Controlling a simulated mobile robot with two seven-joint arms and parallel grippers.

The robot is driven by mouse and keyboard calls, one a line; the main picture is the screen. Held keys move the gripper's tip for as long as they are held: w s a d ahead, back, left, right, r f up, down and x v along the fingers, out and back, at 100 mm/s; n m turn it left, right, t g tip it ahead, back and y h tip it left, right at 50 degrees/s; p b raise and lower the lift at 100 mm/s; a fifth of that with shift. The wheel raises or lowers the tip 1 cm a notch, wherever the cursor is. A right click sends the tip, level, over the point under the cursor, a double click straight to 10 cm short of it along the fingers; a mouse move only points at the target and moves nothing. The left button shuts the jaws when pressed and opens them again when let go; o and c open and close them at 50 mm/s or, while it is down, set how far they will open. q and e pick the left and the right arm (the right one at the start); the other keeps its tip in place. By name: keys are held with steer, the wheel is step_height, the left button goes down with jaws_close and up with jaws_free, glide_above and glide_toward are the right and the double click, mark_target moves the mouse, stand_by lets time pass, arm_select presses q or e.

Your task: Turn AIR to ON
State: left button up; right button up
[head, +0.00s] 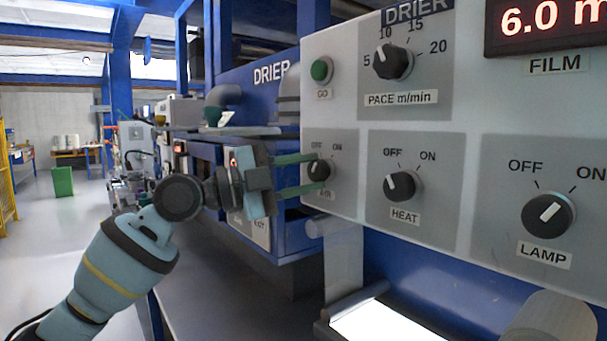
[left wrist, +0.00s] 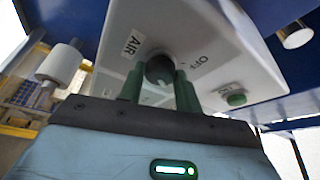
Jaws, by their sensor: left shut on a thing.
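The AIR knob (head: 321,170) is a small black dial on the grey panel, with OFF at its upper left, ON at its upper right and a partly covered AIR label below. My left gripper (head: 318,173) comes from the left, and its two green fingers are shut on the knob, one above and one below. In the left wrist view the knob (left wrist: 160,69) sits between the green fingers (left wrist: 159,84), beside the AIR label. The knob's pointer is too small to read surely, and ON is hidden there. My right gripper is not in view.
To the right are the HEAT knob (head: 400,186), pointing toward OFF, and the LAMP knob (head: 548,215), pointing toward ON. The PACE knob (head: 392,61) and green GO button (head: 321,71) are above. A roller (head: 553,318) and bright plate (head: 390,322) lie below.

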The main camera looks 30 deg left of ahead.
arm_select(q)
steer(key=o, duration=1)
steer(key=shift+c, duration=0.2)
steer(key=b+v, duration=0.2)
steer(key=v, duration=0.5)
steer(key=shift+s+a, duration=0.25)
steer(key=shift+s, duration=0.05)
